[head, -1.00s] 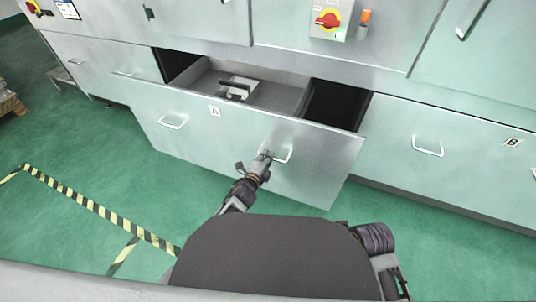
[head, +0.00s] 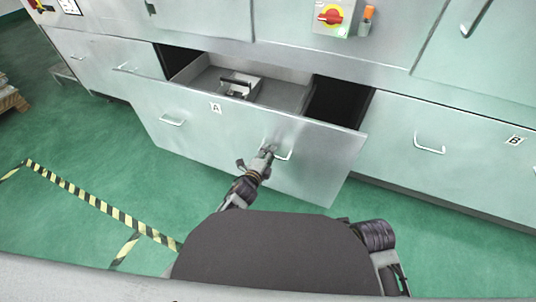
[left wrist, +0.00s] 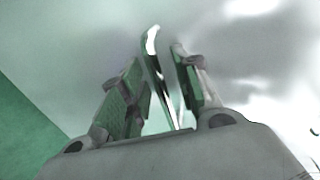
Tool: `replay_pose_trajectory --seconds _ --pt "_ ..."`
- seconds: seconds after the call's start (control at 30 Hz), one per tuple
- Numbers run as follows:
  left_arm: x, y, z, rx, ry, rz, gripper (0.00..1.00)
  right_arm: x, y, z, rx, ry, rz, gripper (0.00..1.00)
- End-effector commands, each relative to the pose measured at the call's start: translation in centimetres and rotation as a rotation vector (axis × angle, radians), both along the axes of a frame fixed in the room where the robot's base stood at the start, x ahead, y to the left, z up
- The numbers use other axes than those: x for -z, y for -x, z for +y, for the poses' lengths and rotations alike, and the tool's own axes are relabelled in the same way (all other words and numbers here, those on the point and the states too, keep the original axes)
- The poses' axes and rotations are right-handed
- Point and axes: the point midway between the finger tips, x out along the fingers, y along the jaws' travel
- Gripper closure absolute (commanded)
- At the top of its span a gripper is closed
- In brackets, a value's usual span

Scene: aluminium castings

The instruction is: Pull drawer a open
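Drawer a (head: 235,140), marked with a black-on-white "A" label, stands pulled out of the steel cabinet, its inside showing from above. A handle (head: 284,156) is at the right of its front, and a second handle (head: 171,122) is at the left. My left gripper (head: 267,152) is at the right handle. In the left wrist view the bright handle bar (left wrist: 158,62) lies between the two fingers (left wrist: 160,75), with a gap seemingly on both sides, so they look open around it. My right gripper is not in view.
A metal part (head: 240,86) lies inside the open drawer. A closed drawer (head: 460,155) labelled B is to the right.

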Motion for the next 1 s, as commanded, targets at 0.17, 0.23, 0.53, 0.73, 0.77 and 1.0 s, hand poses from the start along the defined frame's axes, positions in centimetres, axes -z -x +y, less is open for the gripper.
replay_pose_trajectory --seconds 0.17,0.23,0.53,0.73,0.77,1.0 --pt "0.0 0.5 0.2 0.000 -0.001 0.002 0.68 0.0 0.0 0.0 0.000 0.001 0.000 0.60" --pt "-0.1 0.9 0.3 0.000 0.000 0.001 0.68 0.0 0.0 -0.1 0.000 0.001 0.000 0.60" --pt "-0.6 3.3 1.1 0.000 -0.001 0.002 0.68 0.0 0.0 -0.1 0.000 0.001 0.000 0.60" --pt "-1.0 5.1 1.7 0.000 -0.001 0.002 0.68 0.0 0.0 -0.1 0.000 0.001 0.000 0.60" --pt "-1.0 5.3 1.7 0.000 -0.001 0.002 0.68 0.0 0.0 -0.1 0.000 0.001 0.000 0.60" --pt "-1.4 6.6 2.2 0.000 0.000 0.001 0.68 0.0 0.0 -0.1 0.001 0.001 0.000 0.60"
